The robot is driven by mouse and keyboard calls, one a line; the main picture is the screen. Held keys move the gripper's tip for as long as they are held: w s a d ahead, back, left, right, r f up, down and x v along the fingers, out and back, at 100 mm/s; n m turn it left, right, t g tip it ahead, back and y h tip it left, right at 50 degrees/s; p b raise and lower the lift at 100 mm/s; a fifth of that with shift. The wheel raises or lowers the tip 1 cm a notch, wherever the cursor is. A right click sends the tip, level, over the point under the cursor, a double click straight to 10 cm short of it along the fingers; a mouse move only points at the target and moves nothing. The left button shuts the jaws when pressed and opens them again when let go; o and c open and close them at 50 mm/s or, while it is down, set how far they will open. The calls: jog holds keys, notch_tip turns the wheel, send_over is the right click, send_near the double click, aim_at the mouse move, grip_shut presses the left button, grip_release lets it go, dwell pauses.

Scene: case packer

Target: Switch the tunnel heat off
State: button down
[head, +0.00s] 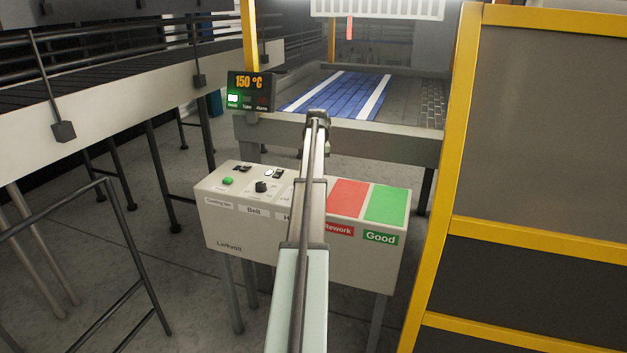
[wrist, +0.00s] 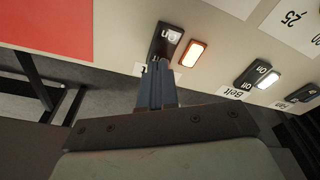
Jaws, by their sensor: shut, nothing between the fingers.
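The white control box (head: 250,217) stands at centre in the head view, with its heat part behind my arm. In the wrist view the black rocker switch (wrist: 165,42) has an "On" end tilted to the light and a darker opposite end. An orange lamp (wrist: 192,53) beside it is lit. My gripper (wrist: 158,66) is shut and empty, its fingertips at the darker end of this switch; I cannot tell whether they touch. They cover most of its label. The display (head: 250,90) reads 150 °C with a green light lit.
The belt switch (wrist: 250,74), with a lit white lamp, sits right of the orange lamp in the wrist view. The red rework pad (head: 347,198) and green good pad (head: 387,205) lie right of my arm. A yellow-framed guard (head: 450,150) stands close on the right.

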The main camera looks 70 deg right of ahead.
jog(key=shift+f, duration=0.55)
dwell(0.4)
jog(key=shift+r, duration=3.55)
